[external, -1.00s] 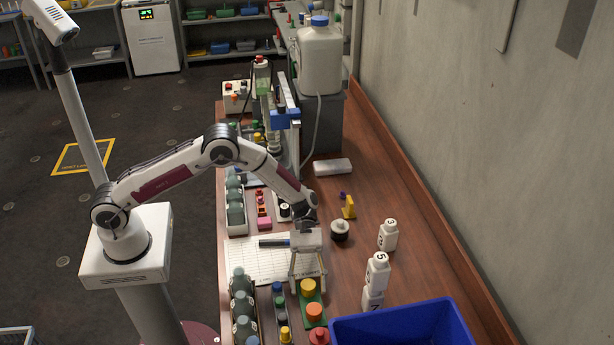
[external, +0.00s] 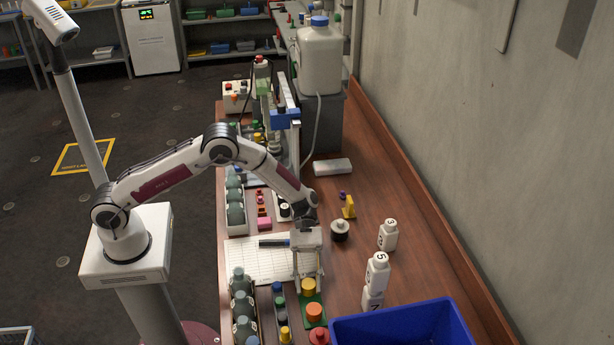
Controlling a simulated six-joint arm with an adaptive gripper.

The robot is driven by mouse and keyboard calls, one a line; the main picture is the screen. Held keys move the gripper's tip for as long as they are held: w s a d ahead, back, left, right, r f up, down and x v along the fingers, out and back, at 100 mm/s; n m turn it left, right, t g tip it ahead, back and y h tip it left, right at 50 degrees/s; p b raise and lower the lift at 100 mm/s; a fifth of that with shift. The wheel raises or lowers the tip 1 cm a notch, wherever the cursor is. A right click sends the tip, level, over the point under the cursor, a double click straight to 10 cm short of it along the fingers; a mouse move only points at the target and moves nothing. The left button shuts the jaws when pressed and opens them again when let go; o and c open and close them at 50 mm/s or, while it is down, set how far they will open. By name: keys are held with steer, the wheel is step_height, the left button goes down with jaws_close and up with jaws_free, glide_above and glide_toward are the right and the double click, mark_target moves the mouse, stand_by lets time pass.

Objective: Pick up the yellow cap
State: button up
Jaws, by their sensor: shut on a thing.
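A yellow cap (external: 308,291) sits at the far end of a green holder (external: 302,318), behind an orange cap (external: 314,312) and a red cap (external: 319,338). My gripper (external: 308,285) points down with its fingers around the yellow cap and is shut on it. The cap's upper part is partly hidden by the gripper. It still looks to be at the height of the holder; whether it touches the holder I cannot tell.
A blue bin (external: 400,325) stands right of the holder. Numbered white bottles (external: 377,271) stand behind it. A printed sheet (external: 262,262) lies behind these.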

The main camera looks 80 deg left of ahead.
mark_target(308, 283)
step_height(308, 283, up, 6)
steer(key=shift+r, duration=0.2)
steer(key=w+a, duration=0.2)
steer(key=a, duration=1.6)
steer(key=shift+w+r, duration=0.15)
steer(key=shift+w, duration=0.05)
